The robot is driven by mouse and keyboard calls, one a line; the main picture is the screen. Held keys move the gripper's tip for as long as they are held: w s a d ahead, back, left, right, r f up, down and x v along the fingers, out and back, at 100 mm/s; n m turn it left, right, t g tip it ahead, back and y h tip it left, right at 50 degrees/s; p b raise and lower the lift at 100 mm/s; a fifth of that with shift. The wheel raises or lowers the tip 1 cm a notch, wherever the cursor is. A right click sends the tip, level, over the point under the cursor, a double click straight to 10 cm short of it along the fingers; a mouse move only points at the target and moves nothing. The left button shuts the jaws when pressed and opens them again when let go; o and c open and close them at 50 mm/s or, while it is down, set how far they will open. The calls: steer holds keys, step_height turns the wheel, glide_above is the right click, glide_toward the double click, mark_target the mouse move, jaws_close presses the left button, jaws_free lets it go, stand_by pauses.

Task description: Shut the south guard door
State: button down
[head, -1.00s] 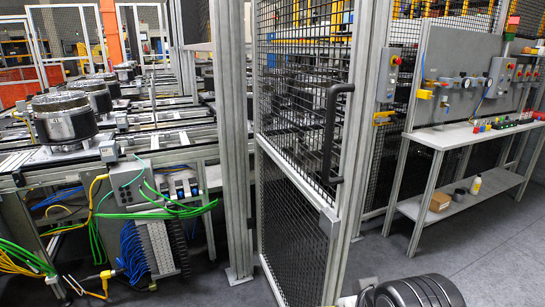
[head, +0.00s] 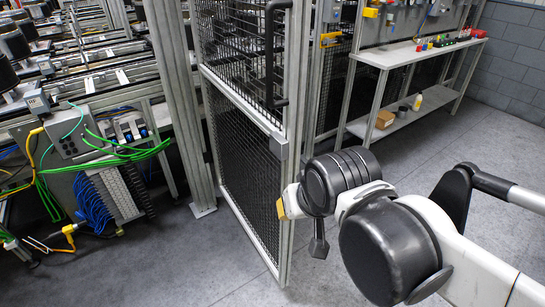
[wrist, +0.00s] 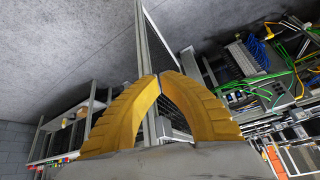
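The guard door is a mesh panel in a grey metal frame (head: 292,190), standing ajar and out from its post, its free edge toward me. Its black pull handle (head: 275,55) is on the upper part and a grey block (head: 279,146) sits on the free edge. My gripper (head: 281,208), with yellow fingers, is at the door's free edge, below the block. In the wrist view the fingertips (wrist: 158,76) come together, with the door frame (wrist: 141,40) just behind them. I cannot tell whether they touch it.
A grey post (head: 175,90) stands left of the door. Cabling and a conveyor line (head: 105,75) fill the left. A workbench (head: 400,55) with a lower shelf (head: 398,122) stands behind on the right. Grey floor (head: 225,265) is clear in front of the door.

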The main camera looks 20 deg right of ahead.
steer(key=w+r+m+g+h+p, duration=0.2)
steer(key=w+r+m+g+p, duration=0.15)
steer(key=w+m+p, duration=0.5)
steer(key=m+g+h+b, duration=0.2)
steer(key=m, duration=0.4)
glide_toward(282, 179)
steer(key=s+a+f, duration=0.2)
steer(key=s+f, duration=0.2)
steer(key=f, duration=0.1)
steer(key=d, duration=0.1)
steer(key=w+d+b, duration=0.1)
steer(key=d, duration=0.1)
steer(key=shift+d+f, duration=0.2)
steer(key=shift+d, duration=0.15)
steer(key=shift+d, duration=0.15)
